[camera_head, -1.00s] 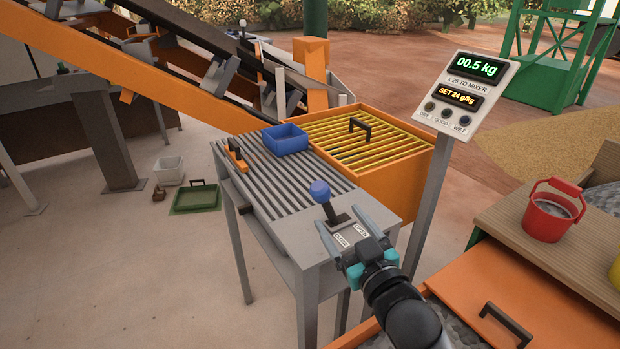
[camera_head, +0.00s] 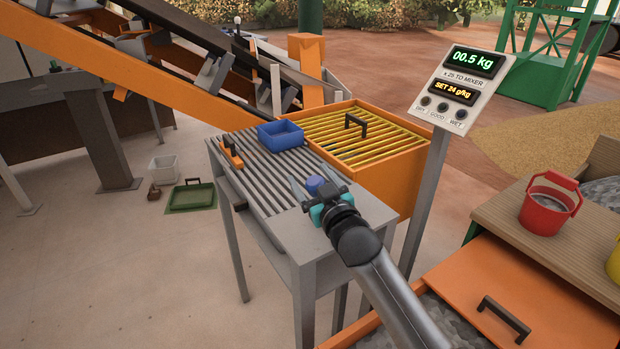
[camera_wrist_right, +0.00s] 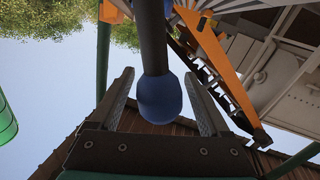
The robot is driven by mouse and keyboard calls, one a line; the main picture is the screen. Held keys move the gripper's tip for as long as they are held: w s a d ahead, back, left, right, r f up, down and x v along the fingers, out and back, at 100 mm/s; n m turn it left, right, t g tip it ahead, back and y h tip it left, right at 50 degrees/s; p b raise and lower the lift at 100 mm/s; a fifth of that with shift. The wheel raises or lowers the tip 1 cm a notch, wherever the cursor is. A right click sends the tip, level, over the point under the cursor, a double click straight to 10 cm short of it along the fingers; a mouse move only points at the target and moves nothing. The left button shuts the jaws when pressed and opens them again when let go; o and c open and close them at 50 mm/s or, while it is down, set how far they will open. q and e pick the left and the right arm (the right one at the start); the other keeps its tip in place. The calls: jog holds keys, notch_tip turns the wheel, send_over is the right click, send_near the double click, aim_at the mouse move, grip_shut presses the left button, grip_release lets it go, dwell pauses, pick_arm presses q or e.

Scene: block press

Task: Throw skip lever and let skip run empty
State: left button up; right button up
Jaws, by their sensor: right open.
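A lever with a blue knob (camera_head: 316,184) stands on the grey slatted table (camera_head: 262,185). My right gripper (camera_head: 312,180) is at the lever, with its open fingers on either side of the knob. In the right wrist view the blue knob (camera_wrist_right: 159,97) and its dark shaft show between the two spread fingers (camera_wrist_right: 159,85), with gaps on both sides. The gripper hides the lever's base and its labels in the head view. Which part is the skip I cannot tell for sure; an orange inclined track (camera_head: 130,78) rises to the left. My left gripper is not in view.
A blue tray (camera_head: 280,137) sits on the slats beside an orange box with a yellow grate (camera_head: 385,165). A display (camera_head: 462,88) reads 00.5 kg and SET 24 g/kg. A red bucket (camera_head: 545,212) stands on a wooden bench at right.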

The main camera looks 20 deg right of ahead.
jog(key=shift+w, duration=0.35)
grip_shut()
dwell(0.6)
